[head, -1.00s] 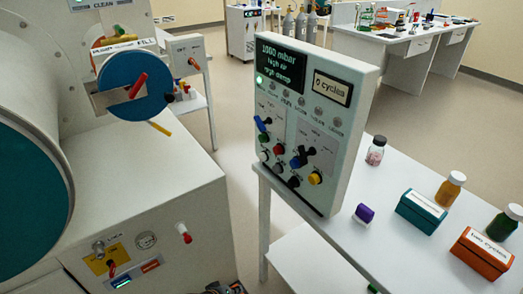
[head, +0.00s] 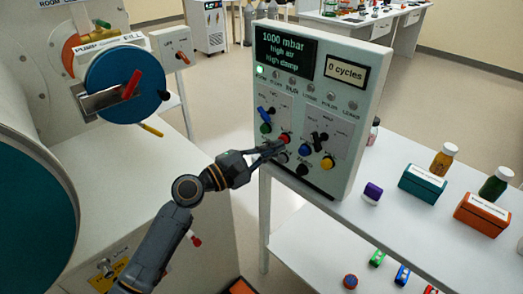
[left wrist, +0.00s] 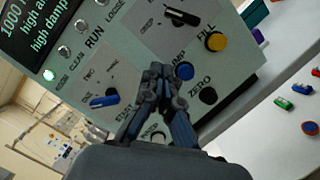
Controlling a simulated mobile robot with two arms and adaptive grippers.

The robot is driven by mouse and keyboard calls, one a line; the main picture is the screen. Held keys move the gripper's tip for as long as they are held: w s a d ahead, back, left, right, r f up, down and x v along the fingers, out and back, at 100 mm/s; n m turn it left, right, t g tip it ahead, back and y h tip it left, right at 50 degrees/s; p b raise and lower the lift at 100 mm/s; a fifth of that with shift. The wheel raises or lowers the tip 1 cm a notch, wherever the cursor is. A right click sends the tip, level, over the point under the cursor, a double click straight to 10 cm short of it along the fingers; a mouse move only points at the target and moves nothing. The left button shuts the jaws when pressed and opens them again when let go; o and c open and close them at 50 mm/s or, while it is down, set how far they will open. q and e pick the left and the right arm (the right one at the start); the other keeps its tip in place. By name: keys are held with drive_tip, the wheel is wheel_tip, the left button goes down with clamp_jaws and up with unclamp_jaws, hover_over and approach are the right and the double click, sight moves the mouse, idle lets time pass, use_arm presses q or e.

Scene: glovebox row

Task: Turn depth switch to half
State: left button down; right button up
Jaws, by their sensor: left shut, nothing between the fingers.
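The white control panel (head: 310,100) stands upright on a white table. It carries two rotary switches: a blue-handled one (head: 266,114) on the left and a black-handled one (head: 320,139) on the right. Their small labels are too blurred to tell which is the depth switch. In the left wrist view, the blue handle (left wrist: 104,101) is left of my fingers and the black one (left wrist: 180,16) beyond them. My left gripper (head: 280,147) is shut and empty, in front of the lower button rows near the red button (head: 284,138). My right gripper is not in view.
Several coloured buttons, including the yellow one (head: 327,163), sit close below the switches. A purple-capped item (head: 372,193), teal box (head: 422,183) and orange box (head: 482,214) stand on the table to the right. A glovebox with a teal round door (head: 125,82) is left.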

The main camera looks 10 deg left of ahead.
sight(311, 136)
use_arm(q)
drive_tip(key=d+p, duration=0.1)
drive_tip(key=d, duration=0.1)
drive_tip(key=d+r+p, duration=0.1)
drive_tip(key=d, duration=0.1)
drive_tip(key=w+d+r+p, duration=0.1)
drive_tip(key=d, duration=0.1)
drive_tip(key=shift+r, duration=0.15)
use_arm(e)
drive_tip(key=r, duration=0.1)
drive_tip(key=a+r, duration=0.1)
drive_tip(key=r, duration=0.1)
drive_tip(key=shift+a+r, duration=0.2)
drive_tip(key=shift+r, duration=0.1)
